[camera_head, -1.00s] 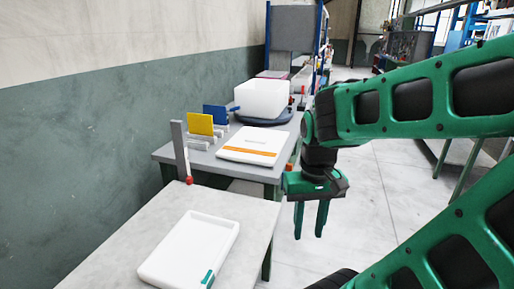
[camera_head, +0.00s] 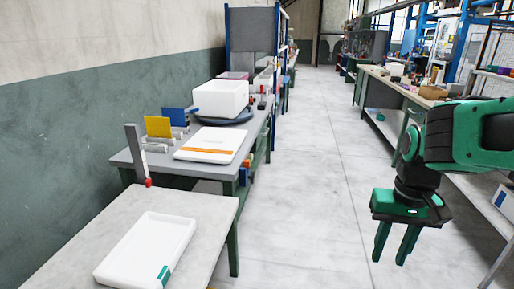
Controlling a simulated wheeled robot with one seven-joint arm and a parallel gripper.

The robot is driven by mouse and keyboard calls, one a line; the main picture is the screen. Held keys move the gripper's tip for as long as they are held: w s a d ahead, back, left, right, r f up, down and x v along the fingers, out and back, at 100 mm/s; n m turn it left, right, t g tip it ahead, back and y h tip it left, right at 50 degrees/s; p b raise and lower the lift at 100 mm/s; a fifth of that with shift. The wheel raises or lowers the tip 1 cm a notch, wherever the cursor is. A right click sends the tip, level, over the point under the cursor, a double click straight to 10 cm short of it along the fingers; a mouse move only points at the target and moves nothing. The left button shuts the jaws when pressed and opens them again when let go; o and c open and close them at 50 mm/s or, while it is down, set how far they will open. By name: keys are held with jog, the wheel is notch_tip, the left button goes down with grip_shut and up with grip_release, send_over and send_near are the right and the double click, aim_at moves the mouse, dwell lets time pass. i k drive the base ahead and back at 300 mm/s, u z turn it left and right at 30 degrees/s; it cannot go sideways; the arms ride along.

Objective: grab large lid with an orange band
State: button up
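The large white lid with an orange band (camera_head: 211,144) lies flat on the grey table (camera_head: 160,166), near that table's right edge. The orange band runs along its near side. My gripper (camera_head: 391,255) hangs over the open floor at the right, pointing down, well apart from the lid. Its two green fingers are spread, with nothing between them.
A white tray with a green mark (camera_head: 148,250) lies on the nearer pale table (camera_head: 206,213). An upright grey post (camera_head: 135,150) stands between the tables. The aisle floor (camera_head: 310,170) is clear.

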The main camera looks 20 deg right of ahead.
aim_at(220, 146)
jog(key=z, duration=0.55)
jog(key=k, duration=0.7)
jog(key=z, duration=0.65)
jog(key=i, duration=1.8)
jog(key=u, duration=1.3)
jog(key=i, duration=0.7)
jog(key=u, duration=0.5)
jog(key=i, duration=0.55)
jog(key=z, duration=0.05)
